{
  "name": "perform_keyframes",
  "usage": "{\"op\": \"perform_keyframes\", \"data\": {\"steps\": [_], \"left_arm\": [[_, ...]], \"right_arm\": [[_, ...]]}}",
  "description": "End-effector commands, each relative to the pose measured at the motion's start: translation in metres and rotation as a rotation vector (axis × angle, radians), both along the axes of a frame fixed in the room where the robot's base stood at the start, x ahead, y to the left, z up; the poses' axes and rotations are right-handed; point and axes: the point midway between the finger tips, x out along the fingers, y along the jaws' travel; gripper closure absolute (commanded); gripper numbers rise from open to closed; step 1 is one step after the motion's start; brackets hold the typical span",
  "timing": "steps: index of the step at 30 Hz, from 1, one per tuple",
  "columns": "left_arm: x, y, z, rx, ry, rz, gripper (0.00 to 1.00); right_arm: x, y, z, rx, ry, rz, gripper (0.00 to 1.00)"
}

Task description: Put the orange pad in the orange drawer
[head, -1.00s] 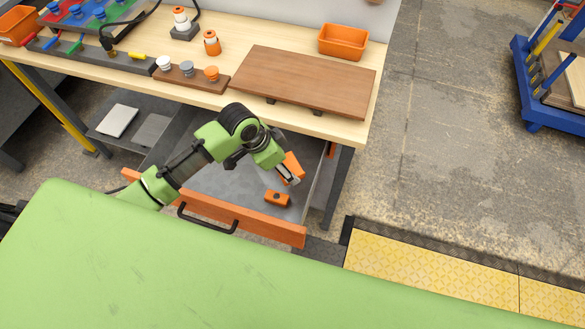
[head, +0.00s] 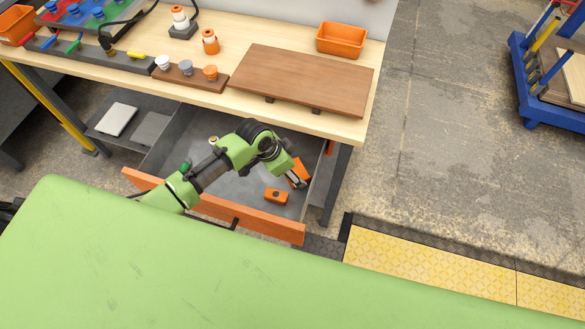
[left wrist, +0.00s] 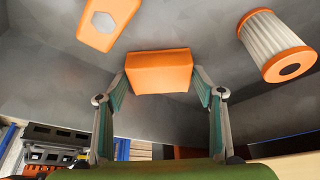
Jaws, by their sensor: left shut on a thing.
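The orange drawer (head: 262,222) stands pulled out under the workbench, with an orange front and a grey inside. My left gripper (head: 297,180) reaches over the front into its right part. It is shut on the orange pad (head: 302,170). In the left wrist view, the pad (left wrist: 158,72) sits between the two fingertips (left wrist: 160,80), with the grey drawer surface behind it. Whether the pad touches the drawer floor I cannot tell. My right gripper is not in view.
An orange block with a hole (head: 276,196) lies in the drawer near the gripper. A ribbed white cylinder with orange ends (left wrist: 277,45) shows in the wrist view. A brown board (head: 300,80) and an orange bin (head: 342,39) are on the bench above.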

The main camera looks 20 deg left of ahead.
Motion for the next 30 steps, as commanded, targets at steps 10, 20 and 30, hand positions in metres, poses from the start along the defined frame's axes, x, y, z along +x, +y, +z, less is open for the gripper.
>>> {"op": "perform_keyframes", "data": {"steps": [10, 20, 30], "left_arm": [[0.0, 0.0, -0.002, 0.0, 0.0, 0.0, 0.21], [-0.002, 0.004, 0.013, -0.001, -0.002, -0.001, 0.21], [-0.019, 0.022, 0.073, 0.001, -0.003, 0.0, 0.21]], "right_arm": [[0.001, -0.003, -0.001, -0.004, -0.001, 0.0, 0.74], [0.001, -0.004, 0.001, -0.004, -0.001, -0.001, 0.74], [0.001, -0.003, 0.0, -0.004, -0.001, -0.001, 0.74]]}}
